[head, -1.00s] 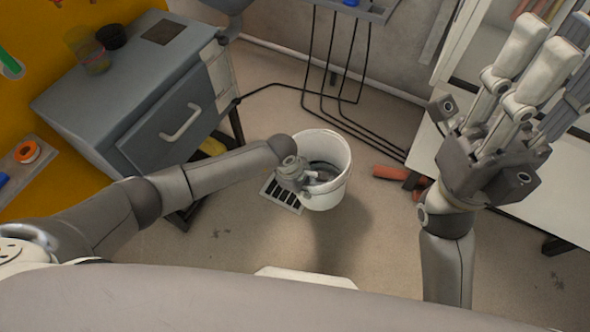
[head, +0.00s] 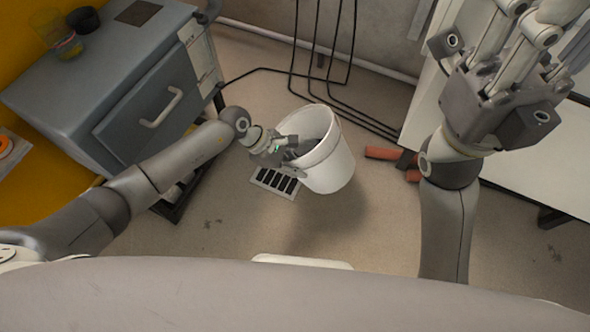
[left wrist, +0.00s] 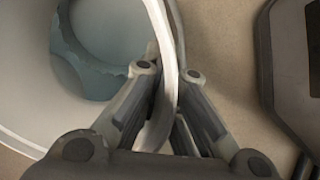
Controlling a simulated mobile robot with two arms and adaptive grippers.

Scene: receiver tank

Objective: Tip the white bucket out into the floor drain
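The white bucket (head: 332,165) is in the middle of the head view, tilted with its mouth leaning left. It appears held above the floor, with a shadow below it. My left gripper (head: 288,148) is at the left side of its rim. In the left wrist view the fingers (left wrist: 165,95) are shut on the bucket's rim (left wrist: 163,40), one on each side. Blue-grey contents (left wrist: 90,50) show inside the bucket. The floor drain (head: 275,182), a dark slotted grate, lies just left of and below the bucket. My right gripper (head: 515,75) is raised at the right, its fingertips cut off.
A grey cabinet (head: 150,95) with a drawer handle stands at the left, its top holding a glass (head: 62,40) and a dark cup (head: 83,19). Black cables (head: 345,105) run along the back floor. A red-orange tool (head: 383,153) lies right of the bucket by a white bench (head: 520,180).

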